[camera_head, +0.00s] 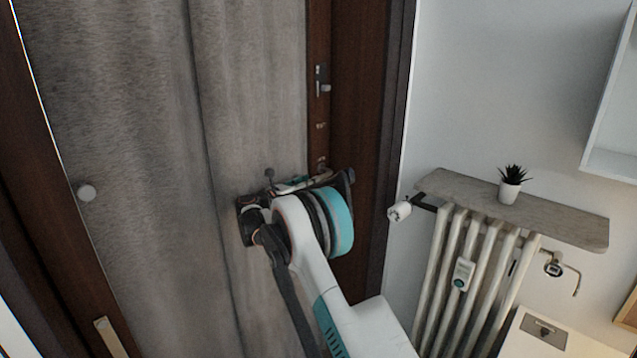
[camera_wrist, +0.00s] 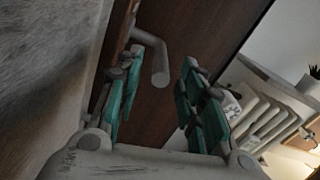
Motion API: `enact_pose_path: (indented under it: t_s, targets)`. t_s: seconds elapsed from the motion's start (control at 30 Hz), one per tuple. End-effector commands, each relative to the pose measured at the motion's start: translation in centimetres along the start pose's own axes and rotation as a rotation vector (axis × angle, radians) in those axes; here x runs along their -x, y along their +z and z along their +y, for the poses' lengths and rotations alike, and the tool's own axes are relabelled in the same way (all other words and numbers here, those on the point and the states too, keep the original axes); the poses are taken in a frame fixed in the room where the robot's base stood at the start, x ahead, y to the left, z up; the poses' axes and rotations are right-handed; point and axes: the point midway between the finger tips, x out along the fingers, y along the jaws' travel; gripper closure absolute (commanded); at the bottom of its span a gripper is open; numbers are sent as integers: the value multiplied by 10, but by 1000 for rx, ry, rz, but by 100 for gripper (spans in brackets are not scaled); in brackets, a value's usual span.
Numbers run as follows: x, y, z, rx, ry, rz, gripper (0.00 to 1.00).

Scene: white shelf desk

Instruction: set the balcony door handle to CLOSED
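A grey metal lever handle (camera_wrist: 160,66) shows in the wrist view on the brown door frame. Its grip reaches toward the camera and bends downward. My gripper (camera_wrist: 168,52) is open, with one teal-padded finger on each side of the handle in the picture. The handle looks apart from both fingers; its depth relative to the fingertips is unclear. In the head view my gripper (camera_head: 318,180) is in front of the brown frame, partly hidden by my wrist. A small metal handle (camera_head: 323,84) is on the frame above it; I cannot tell if it is the same one.
Grey curtain (camera_head: 150,130) hangs left of my arm. At right, a white radiator (camera_head: 463,265) stands below a stone-look shelf (camera_head: 560,212) with a potted plant (camera_head: 509,190). A white radiator valve (camera_head: 400,211) sticks out near the frame.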

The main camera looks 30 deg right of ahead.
Motion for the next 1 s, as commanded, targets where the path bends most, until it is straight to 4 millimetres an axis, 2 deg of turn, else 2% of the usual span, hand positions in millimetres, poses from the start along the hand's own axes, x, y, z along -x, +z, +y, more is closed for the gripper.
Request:
enact_pose_path:
  t_s: [0.1, 0.3, 0.7, 0.73, 0.87, 0.9, 1.0]
  targets:
    - [-23, -1, 0, 0, -2, 0, 64]
    - [-46, -1, 0, -1, 0, 0, 64]
    - [-53, 0, 0, -1, 1, 0, 64]
    - [-53, 0, 0, -1, 1, 0, 67]
    - [-53, 0, 0, -1, 1, 0, 96]
    - [-53, 0, 0, -1, 0, 0, 100]
    - [-53, 0, 0, -1, 0, 1, 100]
